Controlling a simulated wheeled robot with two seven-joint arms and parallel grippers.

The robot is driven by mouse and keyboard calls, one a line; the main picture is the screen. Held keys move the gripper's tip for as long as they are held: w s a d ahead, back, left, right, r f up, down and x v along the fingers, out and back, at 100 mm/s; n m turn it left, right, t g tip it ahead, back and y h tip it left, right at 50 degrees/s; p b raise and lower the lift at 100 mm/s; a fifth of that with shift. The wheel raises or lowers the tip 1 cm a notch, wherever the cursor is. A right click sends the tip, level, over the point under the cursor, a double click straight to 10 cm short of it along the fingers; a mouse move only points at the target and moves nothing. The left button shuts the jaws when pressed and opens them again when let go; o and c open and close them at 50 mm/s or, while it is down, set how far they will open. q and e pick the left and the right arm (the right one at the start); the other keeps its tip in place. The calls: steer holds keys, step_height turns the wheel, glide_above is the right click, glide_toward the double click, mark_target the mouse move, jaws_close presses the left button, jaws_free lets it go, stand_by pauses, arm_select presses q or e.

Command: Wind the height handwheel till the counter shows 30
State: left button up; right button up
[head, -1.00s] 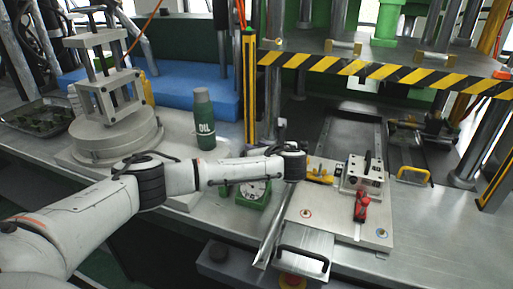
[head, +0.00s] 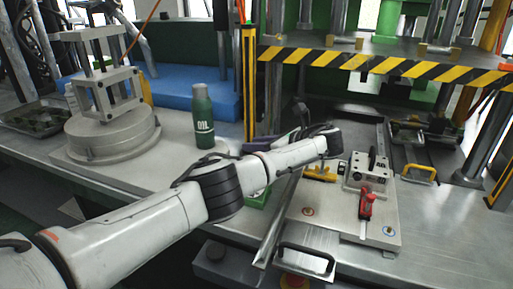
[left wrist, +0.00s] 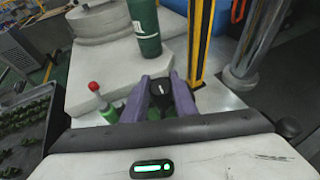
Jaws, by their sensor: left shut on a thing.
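My left gripper (left wrist: 160,82) has its two purple fingers shut on a dark, rounded part (left wrist: 160,90) with a small white mark, seen in the left wrist view. I cannot tell for certain whether this is the handwheel. Green metal (left wrist: 155,113) shows just below it. No counter reading is legible. My right gripper is out of view.
A green oil bottle (head: 203,118) stands behind the gripper, beside a yellow post (head: 249,85). A red-knobbed lever (left wrist: 93,87) stands left of the fingers. A plate with a red clamp (head: 366,205) lies to the right. A round grey base (head: 112,140) stands left.

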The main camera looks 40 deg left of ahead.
arm_select(q)
steer(key=shift+a, duration=0.1)
stand_by(0.3)
steer(key=o, duration=1)
steer(key=shift+o, duration=0.2)
steer(key=shift+r, duration=0.1)
steer(key=v, duration=1)
